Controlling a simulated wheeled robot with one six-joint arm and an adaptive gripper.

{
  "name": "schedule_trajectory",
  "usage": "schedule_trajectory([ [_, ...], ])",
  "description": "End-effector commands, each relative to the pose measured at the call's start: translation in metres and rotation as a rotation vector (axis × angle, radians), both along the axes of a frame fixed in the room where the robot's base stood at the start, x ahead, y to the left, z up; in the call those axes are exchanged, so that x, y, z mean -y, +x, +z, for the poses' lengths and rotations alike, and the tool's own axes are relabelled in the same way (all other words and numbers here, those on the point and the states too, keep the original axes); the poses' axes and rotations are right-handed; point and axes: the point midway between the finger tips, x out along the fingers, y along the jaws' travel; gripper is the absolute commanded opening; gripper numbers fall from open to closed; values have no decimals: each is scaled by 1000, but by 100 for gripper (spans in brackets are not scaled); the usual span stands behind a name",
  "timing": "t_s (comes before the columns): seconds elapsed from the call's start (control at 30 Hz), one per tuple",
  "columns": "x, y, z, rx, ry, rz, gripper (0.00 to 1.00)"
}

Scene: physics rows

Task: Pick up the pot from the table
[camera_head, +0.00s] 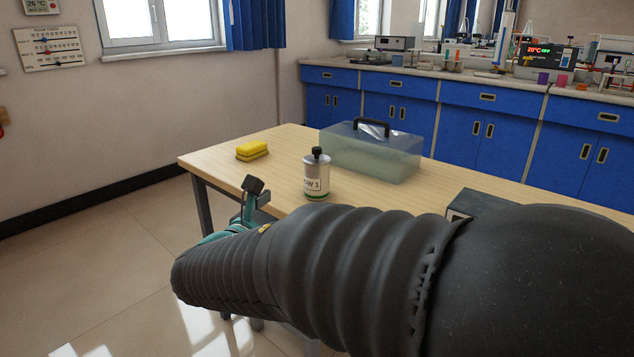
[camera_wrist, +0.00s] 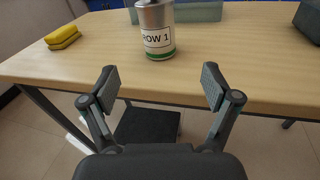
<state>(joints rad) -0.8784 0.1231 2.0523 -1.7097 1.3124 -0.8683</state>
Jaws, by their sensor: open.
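The pot is a silver metal can (camera_head: 316,176) with a black knob, a white label and a green band at its base. It stands upright on the wooden table (camera_head: 225,160), near the front edge. In the wrist view the can (camera_wrist: 156,28) shows its label, reading "ROW 1", with its top cut off by the frame. My gripper (camera_wrist: 157,88) is open and empty, its two fingers spread in front of the table edge, short of the can and apart from it. In the head view my arm hides most of the gripper; one fingertip (camera_head: 253,186) shows.
A yellow sponge (camera_head: 252,150) lies left of the can. A clear lidded box (camera_head: 372,152) with a black handle stands behind it to the right. A dark grey object (camera_head: 478,204) sits at the right. Bare tabletop surrounds the can's front and left.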

Motion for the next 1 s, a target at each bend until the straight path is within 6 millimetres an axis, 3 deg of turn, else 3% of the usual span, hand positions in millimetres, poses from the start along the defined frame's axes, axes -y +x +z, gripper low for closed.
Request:
schedule_trajectory([
  [0.23, 5, 13, 10, 0, -98, 1, 88],
  [0.6, 30, 70, 9, -1, -93, 0, 88],
  [1.0, 38, 95, 11, -1, -93, 1, 88],
])
